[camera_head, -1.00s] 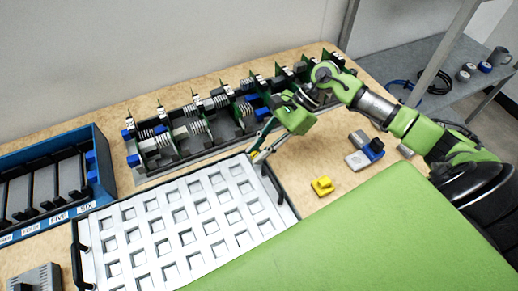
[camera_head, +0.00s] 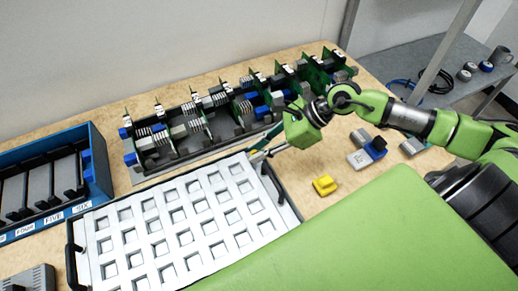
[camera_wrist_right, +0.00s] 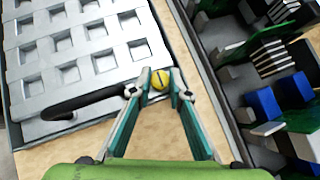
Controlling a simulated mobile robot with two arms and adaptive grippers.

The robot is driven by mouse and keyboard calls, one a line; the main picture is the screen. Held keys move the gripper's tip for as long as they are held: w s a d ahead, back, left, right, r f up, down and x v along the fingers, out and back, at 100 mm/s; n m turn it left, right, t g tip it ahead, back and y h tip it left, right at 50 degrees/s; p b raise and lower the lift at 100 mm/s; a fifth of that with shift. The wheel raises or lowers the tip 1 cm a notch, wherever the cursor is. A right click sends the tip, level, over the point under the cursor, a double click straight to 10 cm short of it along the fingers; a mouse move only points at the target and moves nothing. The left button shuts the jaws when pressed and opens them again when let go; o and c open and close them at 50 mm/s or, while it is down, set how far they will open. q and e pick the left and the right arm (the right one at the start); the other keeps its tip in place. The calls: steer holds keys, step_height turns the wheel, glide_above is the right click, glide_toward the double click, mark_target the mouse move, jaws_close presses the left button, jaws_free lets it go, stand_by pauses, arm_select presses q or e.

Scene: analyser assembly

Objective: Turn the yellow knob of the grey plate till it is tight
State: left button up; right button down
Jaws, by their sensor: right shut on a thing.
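I cannot clearly make out the grey plate under the knob. The rack's grey edge (camera_wrist_right: 205,75) runs beside the gripper in the wrist view. My left gripper is not in view.
The white tray (camera_head: 160,225) with square pockets and black handles lies close beside the fingers. The rack (camera_head: 160,176) stands behind. A blue bin (camera_head: 98,165) stands at left.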

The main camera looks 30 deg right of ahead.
steer(key=c, duration=2.2)
jaws_free()
steer(key=shift+o, duration=0.2)
steer(key=shift+d, duration=0.1)
